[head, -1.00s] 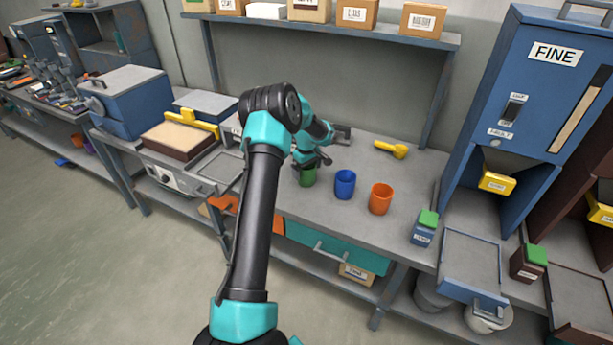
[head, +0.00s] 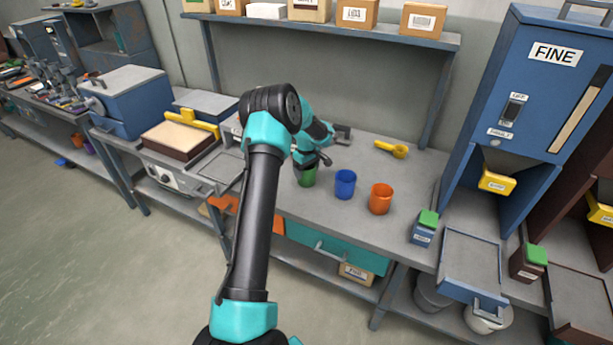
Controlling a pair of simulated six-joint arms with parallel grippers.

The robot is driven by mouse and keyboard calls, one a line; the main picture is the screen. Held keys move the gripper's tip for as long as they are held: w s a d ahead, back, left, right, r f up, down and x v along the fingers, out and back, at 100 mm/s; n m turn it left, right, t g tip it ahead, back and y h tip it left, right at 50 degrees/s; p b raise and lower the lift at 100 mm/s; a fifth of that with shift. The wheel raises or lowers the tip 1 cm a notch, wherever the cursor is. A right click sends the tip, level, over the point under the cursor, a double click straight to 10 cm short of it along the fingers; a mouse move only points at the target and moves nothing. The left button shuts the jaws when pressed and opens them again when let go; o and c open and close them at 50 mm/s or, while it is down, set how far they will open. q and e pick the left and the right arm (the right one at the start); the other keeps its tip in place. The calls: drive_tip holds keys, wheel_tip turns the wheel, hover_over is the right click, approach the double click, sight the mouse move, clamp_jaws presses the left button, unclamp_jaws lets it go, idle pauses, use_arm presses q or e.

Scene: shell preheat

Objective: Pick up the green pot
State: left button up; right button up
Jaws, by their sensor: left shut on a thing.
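The green pot (head: 307,178) is on the grey workbench, left of the blue pot. My left gripper (head: 310,165) is over it from above and shut on it; the gripper hides the pot's upper part. I cannot tell whether the pot's base touches the bench. My right gripper is not in view.
The blue pot (head: 345,184) and the orange pot (head: 381,199) stand to the right. A yellow scoop (head: 392,149) lies behind them. A small green-topped blue box (head: 424,228) and the blue FINE dispenser (head: 530,110) are further right. The bench between pots and back wall is mostly clear.

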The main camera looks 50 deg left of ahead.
use_arm(q)
drive_tip(key=shift+r, duration=0.45)
drive_tip(key=s+d+r, duration=0.4)
drive_tip(key=s+d, duration=0.6)
drive_tip(key=d, duration=0.2)
drive_tip(key=shift+s, duration=0.25)
drive_tip(key=shift+r, duration=0.1)
idle(0.3)
